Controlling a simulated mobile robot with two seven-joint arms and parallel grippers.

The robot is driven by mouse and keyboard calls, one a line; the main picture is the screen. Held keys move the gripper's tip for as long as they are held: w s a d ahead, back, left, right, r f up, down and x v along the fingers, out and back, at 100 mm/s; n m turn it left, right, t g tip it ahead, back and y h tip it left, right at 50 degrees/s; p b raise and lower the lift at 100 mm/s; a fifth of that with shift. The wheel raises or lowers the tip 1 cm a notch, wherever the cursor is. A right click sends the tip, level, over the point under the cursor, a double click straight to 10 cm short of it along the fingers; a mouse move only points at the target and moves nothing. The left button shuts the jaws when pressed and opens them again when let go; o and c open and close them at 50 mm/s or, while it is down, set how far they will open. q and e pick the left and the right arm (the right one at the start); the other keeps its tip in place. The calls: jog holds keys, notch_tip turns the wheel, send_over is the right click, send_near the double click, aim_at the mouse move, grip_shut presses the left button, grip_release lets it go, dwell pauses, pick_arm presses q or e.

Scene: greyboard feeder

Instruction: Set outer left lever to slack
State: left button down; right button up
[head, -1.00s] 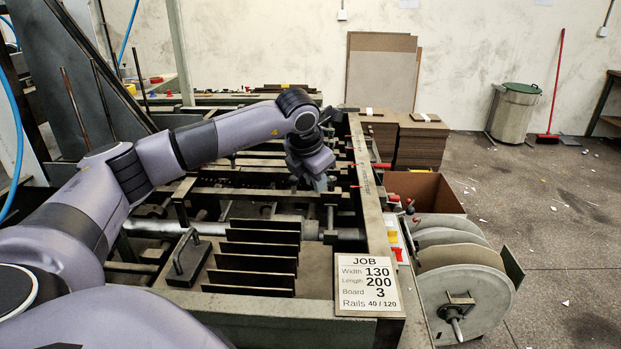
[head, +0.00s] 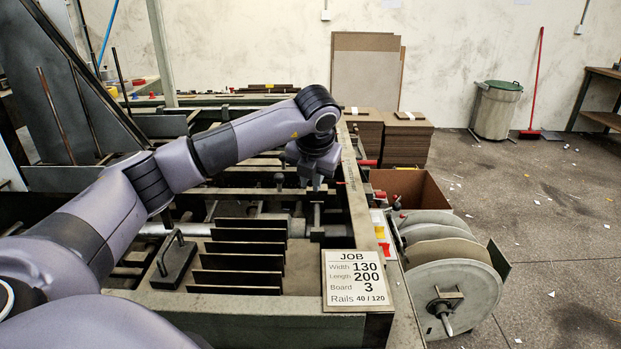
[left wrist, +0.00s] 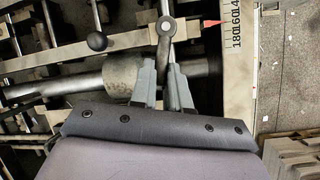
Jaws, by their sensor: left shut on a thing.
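My left gripper (head: 316,184) points down over the machine's inner side, next to the long right-hand rail (head: 358,195). In the left wrist view its two fingers (left wrist: 163,78) stand on either side of a dark lever with a rounded end (left wrist: 166,27), and they are shut on it. In the head view the gripper and wrist hide most of this lever. A second lever with a dark ball knob (left wrist: 96,41) stands to the left, apart from the fingers. My right gripper is in neither view.
A thick grey shaft (left wrist: 80,85) runs across below the levers. A scale with a red pointer (left wrist: 212,23) lies right of the gripper. Upright dark plates (head: 238,262), a handled block (head: 175,262) and the JOB sign (head: 354,282) are nearer. Large discs (head: 455,290) stand at right.

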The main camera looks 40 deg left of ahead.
pick_arm(q)
jog(key=shift+f, duration=0.1)
jog(key=c, duration=1.1)
grip_release()
jog(key=shift+w, duration=0.1)
jog(key=b+v, duration=0.1)
jog(key=v, duration=0.6)
jog(key=shift+d, duration=0.1)
